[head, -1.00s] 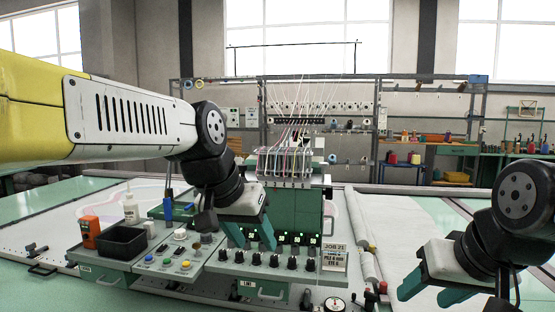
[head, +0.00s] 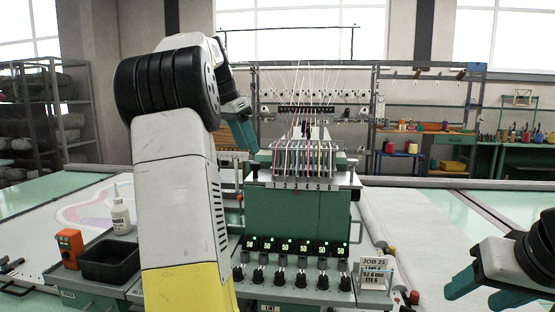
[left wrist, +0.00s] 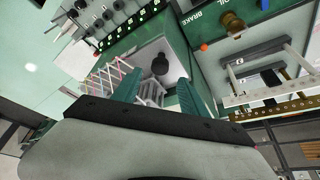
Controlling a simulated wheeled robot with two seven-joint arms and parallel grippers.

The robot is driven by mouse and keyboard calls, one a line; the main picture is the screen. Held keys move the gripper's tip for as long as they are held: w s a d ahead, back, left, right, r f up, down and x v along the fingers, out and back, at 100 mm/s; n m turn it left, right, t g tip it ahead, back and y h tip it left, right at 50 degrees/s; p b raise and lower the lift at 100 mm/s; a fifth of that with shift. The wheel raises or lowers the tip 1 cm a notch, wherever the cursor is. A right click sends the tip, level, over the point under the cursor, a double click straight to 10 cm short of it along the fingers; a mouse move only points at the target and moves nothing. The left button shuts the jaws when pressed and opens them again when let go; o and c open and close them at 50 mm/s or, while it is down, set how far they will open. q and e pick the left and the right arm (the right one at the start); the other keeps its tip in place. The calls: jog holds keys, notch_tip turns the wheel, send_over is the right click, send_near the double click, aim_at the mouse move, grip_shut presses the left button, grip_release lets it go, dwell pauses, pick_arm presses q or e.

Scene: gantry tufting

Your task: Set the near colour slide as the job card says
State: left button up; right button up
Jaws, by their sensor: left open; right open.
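The tufting head (head: 292,212) stands in the middle, with a yarn guide bar (head: 303,184) numbered from 1 along its top and coloured yarns running up from it. I cannot tell for certain which part is the near colour slide. In the left wrist view two grey bars (left wrist: 262,80) with small letter tags lie beside a brass bar (left wrist: 280,108) with holes. The job card (head: 374,274) reads JOB 21; its smaller lines are unclear. My left gripper (head: 243,135) is open beside the head's upper left; its fingers also show in the left wrist view (left wrist: 157,92). My right gripper (head: 485,296) is open and empty at lower right.
Several displays (head: 283,245) showing 50 sit above a row of black knobs (head: 280,278). A black bin (head: 108,262), an orange device (head: 70,248) and a white bottle (head: 120,212) stand at left. The white cloth (head: 430,225) at right is mostly clear.

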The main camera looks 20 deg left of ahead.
aim_at(255, 163)
pick_arm(q)
jog(key=x, duration=0.5)
jog(key=shift+w+f, duration=0.1)
jog(key=shift+f, duration=0.25)
grip_shut()
dwell(1.1)
